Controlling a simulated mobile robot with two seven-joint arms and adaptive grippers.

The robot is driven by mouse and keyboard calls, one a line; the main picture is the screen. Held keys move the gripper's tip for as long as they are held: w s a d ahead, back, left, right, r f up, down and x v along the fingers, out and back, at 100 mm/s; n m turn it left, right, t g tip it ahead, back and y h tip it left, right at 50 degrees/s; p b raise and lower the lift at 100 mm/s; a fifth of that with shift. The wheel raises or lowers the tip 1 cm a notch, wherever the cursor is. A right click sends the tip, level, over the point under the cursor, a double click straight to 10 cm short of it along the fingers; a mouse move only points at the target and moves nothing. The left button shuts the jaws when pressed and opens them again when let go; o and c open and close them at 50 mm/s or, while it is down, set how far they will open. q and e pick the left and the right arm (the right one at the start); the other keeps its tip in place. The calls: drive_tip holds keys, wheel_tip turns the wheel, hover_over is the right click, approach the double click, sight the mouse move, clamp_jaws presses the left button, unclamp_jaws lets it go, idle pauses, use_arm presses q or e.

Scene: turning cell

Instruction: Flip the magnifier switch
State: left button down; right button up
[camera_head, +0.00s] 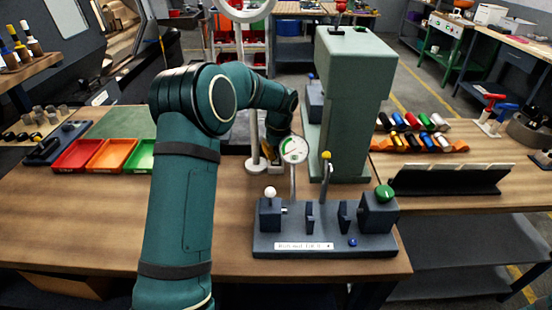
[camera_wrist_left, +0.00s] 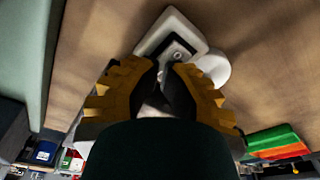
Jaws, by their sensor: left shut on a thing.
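The magnifier stands at the back of the bench; its white ring (camera_head: 246,10) is at the top of the head view and its round foot (camera_head: 256,167) is on the wood. In the left wrist view, a white switch box (camera_wrist_left: 172,28) with a dark face lies on the bench beside a round white part (camera_wrist_left: 214,68). My left gripper (camera_head: 274,150) reaches down beside the magnifier post. In the wrist view its yellow-and-black fingers (camera_wrist_left: 170,76) are close together at the magnifier switch (camera_wrist_left: 177,56), shut on it. The fingers hide part of it. My right gripper is not in view.
A dial gauge (camera_head: 294,150) and a grey test fixture (camera_head: 325,243) stand to the right, close to my arm. A tall green machine (camera_head: 350,100) stands behind them. Red, orange and green trays (camera_head: 108,155) lie to the left. The front left bench is clear.

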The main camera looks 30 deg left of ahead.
use_arm(q)
drive_tip(key=shift+r+p, duration=2.35)
drive_tip(key=shift+r, duration=1.05)
